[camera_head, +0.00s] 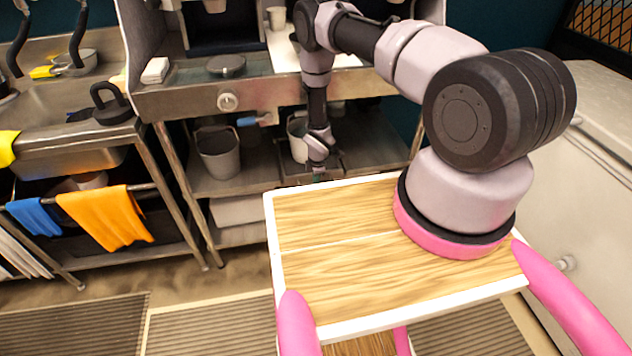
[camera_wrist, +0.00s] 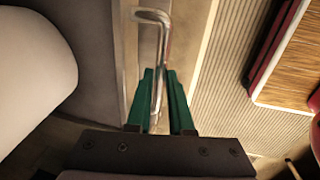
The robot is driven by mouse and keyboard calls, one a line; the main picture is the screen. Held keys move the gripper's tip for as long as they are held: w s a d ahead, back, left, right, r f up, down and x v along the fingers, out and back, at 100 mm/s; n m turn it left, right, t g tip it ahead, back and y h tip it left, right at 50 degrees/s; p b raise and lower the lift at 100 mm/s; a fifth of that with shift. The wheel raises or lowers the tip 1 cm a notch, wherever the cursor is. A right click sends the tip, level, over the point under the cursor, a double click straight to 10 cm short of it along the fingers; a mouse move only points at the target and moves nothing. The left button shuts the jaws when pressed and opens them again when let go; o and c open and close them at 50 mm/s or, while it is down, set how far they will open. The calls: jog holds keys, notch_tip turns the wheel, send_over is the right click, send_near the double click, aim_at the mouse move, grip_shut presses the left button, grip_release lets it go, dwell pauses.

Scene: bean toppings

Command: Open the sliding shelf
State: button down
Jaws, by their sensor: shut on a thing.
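In the wrist view, my gripper (camera_wrist: 161,74) has its green fingers on either side of a thin bent metal handle (camera_wrist: 164,38). It is shut on this handle. The handle runs along a pale metal strip that looks like the front edge of the sliding shelf (camera_wrist: 143,45). In the head view, my gripper (camera_head: 318,174) reaches down to the lower level of the metal workstation, just beyond my own wooden-topped base. The base hides the handle there, and how far the shelf is out cannot be told.
Grey buckets (camera_head: 219,153) stand on the workstation's lower shelf. A sink unit (camera_head: 60,150) with an orange cloth (camera_head: 106,216) is at left. A pale chest-like unit (camera_head: 590,160) is close at right. Ridged mats (camera_head: 210,325) lie on the floor.

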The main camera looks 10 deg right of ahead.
jog(key=shift+s, duration=0.1)
dwell(0.7)
jog(key=s, duration=1.8)
jog(key=shift+s, duration=0.4)
jog(key=c, duration=0.8)
grip_release()
notch_tip(320, 180, up, 11)
jog(key=s, duration=0.2)
jog(key=shift+f, duration=0.2)
